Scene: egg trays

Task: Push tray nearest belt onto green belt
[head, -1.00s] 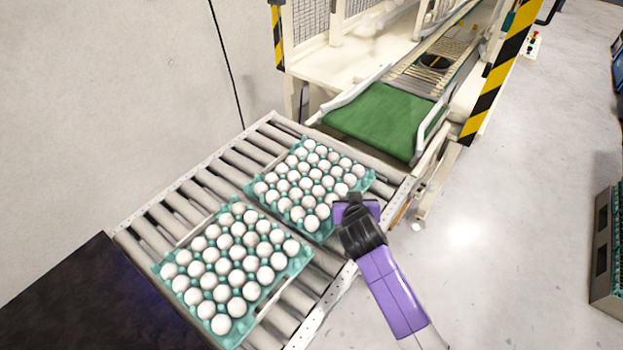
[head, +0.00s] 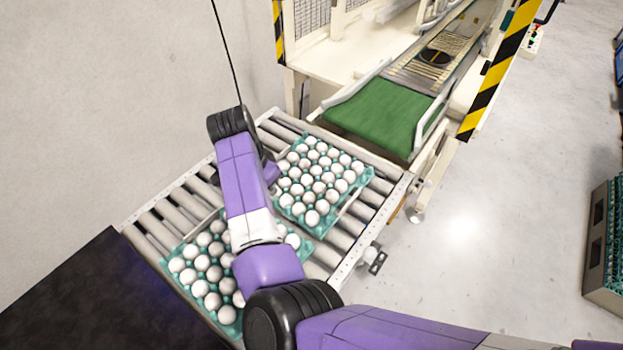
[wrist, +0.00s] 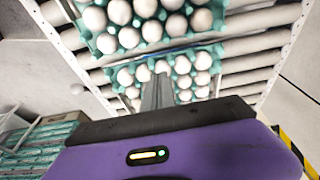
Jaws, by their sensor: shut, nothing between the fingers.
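The egg tray nearest the belt (head: 340,200) is teal, full of white eggs, and lies flat on the roller table below the green belt (head: 378,115). A second egg tray (head: 232,332) lies behind it, partly covered by my arm. My gripper (head: 271,172) is shut and empty, at the left corner of the tray nearest the belt; I cannot tell whether it touches. In the wrist view my shut fingers (wrist: 158,88) overlap the lower tray (wrist: 205,88), with the other tray (wrist: 200,38) above. The belt is hidden there.
The roller table (head: 385,205) has metal side rails and bare rollers around the trays. White guides (head: 355,90) flank the belt. A wall (head: 100,100) rises at the left. A crate (head: 600,250) with teal trays stands at the right on open floor.

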